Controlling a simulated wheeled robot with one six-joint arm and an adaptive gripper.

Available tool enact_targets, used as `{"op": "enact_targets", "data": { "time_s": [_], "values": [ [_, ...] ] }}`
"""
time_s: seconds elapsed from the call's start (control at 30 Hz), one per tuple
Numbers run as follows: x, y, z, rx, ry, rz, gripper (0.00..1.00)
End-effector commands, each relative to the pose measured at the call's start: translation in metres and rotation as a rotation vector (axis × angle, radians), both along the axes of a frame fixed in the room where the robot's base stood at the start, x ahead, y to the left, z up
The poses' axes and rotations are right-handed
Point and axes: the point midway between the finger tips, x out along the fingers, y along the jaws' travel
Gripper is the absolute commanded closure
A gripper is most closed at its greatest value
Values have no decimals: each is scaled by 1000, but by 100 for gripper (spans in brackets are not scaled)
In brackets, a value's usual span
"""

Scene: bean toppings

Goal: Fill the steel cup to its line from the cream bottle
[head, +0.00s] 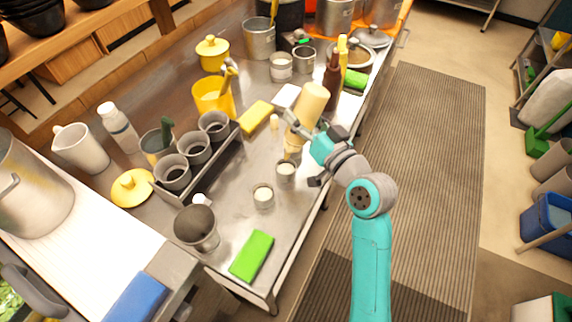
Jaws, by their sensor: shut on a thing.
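The cream bottle (309,100) is in my gripper (303,127), over the right part of the steel table. It is tilted, with its wide end up and to the right. My gripper is shut on it, and the fingers hide part of its lower end. A small tan shape (293,146) shows just below; I cannot tell whether it is a cup or part of the bottle. Two small steel cups with pale contents, one nearer (263,196) and one close below my gripper (286,171), stand on the table. Their lines and exact levels are too small to read.
A rack (207,172) of grey cups stands left of the bottle. A larger steel cup (197,232) and a green sponge (252,256) are near the front edge. A brown bottle (332,77) and a yellow bottle stand behind. Some bare table lies between rack and small cups.

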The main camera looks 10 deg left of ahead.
Motion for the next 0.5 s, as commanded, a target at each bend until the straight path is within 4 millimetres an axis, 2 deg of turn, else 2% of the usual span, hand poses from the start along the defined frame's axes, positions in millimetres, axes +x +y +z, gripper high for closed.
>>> {"op": "enact_targets", "data": {
  "time_s": [0.23, 0.5],
  "values": [
    [0, 0, 4, 1, -2, 0, 52],
    [0, 0, 23, 1, -3, 0, 52]
  ]
}}
